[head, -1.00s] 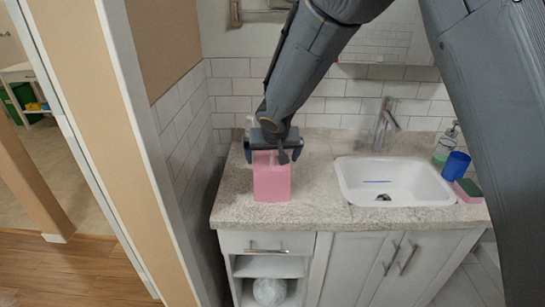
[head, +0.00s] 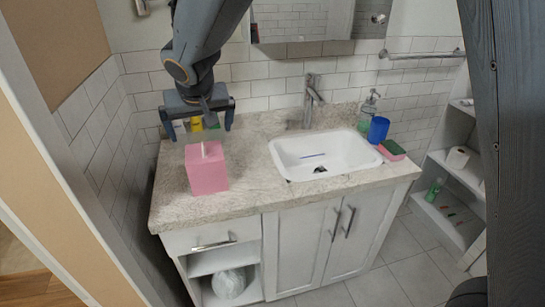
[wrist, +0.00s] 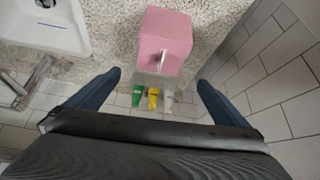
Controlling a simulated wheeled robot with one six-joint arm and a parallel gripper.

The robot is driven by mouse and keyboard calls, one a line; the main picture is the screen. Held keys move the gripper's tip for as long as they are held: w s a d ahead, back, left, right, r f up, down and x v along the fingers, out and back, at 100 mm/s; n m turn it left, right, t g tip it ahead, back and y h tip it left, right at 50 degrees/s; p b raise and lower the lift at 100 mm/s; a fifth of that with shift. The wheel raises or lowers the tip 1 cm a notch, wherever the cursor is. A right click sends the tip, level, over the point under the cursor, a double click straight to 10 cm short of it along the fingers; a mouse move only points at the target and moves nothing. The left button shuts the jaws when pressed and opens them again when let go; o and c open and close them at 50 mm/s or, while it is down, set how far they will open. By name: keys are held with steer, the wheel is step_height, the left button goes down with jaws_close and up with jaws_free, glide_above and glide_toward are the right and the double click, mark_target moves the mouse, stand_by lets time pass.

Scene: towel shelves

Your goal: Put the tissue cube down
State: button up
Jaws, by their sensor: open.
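The pink tissue cube (head: 207,171) stands upright on the left part of the speckled stone counter (head: 245,178), left of the sink. A white tissue sticks out of its top. My gripper (head: 201,129) is open and empty, above and behind the cube, apart from it. In the wrist view the cube (wrist: 163,42) lies beyond the two spread fingers (wrist: 159,84), with nothing between them.
The white sink (head: 318,154) with its tap (head: 311,98) is to the right. A blue cup (head: 378,130), a sponge (head: 392,150) and a soap bottle (head: 369,104) stand at the far right. Green and yellow bottles (wrist: 153,97) stand behind the cube by the wall.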

steer(key=shift+d, duration=0.1)
steer(key=s+d+f+m+g+h, duration=0.1)
steer(key=s+d+f, duration=0.1)
steer(key=d, duration=0.6)
steer(key=s+d+f+g, duration=0.1)
steer(key=s+d+f, duration=0.1)
steer(key=d, duration=0.6)
steer(key=s+d+f+m+g+h, duration=0.1)
steer(key=s+d+f, duration=0.1)
steer(key=d, duration=0.5)
steer(key=s+d+f+m+g, duration=0.2)
steer(key=s+d+f, duration=0.2)
steer(key=s+d, duration=0.8)
steer(key=shift+s+d, duration=0.25)
steer(key=shift+s, duration=0.2)
